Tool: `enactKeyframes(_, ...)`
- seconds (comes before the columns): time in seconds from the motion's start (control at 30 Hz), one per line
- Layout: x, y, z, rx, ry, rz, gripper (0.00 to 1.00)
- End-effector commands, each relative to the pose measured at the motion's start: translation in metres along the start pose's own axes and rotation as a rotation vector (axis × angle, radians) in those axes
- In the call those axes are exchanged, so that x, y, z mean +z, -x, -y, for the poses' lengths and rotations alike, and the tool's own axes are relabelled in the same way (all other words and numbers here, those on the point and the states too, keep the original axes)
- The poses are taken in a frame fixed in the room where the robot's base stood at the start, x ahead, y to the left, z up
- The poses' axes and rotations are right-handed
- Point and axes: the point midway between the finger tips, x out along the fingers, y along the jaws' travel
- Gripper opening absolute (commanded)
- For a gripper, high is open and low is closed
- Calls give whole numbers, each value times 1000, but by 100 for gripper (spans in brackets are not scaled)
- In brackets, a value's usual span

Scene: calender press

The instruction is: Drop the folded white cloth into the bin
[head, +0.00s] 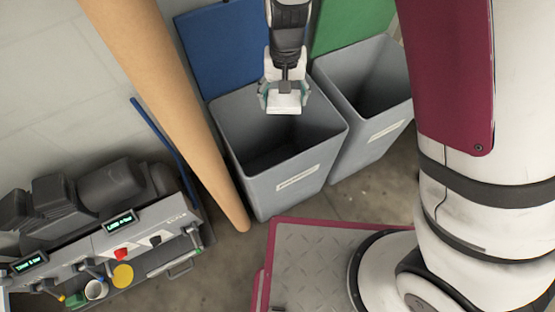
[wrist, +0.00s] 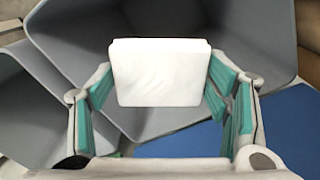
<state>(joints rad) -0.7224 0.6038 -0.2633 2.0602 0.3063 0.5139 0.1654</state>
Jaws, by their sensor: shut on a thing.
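The folded white cloth (head: 284,103) is held in my gripper (head: 284,92), and it also shows as a white block between the green-padded fingers in the wrist view (wrist: 160,75). The gripper is shut on it. In the head view the cloth hangs over the mouth of the left grey bin (head: 296,184), towards its back edge. This bin has a blue lid standing behind it (head: 226,45). In the wrist view the grey bin wall (wrist: 265,35) surrounds the cloth. How far the cloth is above the rim is hard to tell.
A second grey bin (head: 376,150) with a green lid (head: 352,22) stands close on the right. A tan cardboard tube (head: 170,90) leans beside the left bin. A grey machine (head: 130,235) with displays and a yellow disc stands at lower left.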

Motion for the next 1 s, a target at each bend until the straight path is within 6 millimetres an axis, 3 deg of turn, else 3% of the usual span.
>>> enactKeyframes(0.17, 0, 1, 0, 0, 0, 0, 45)
enactKeyframes(0.2, 0, 1, 0, 0, 0, 0, 77)
enactKeyframes(0.3, 0, 1, 0, 0, 0, 0, 94)
enactKeyframes(0.73, -1, 7, 1, -1, 1, -2, 94)
enactKeyframes(1.0, -2, 54, 1, -4, 2, -6, 94)
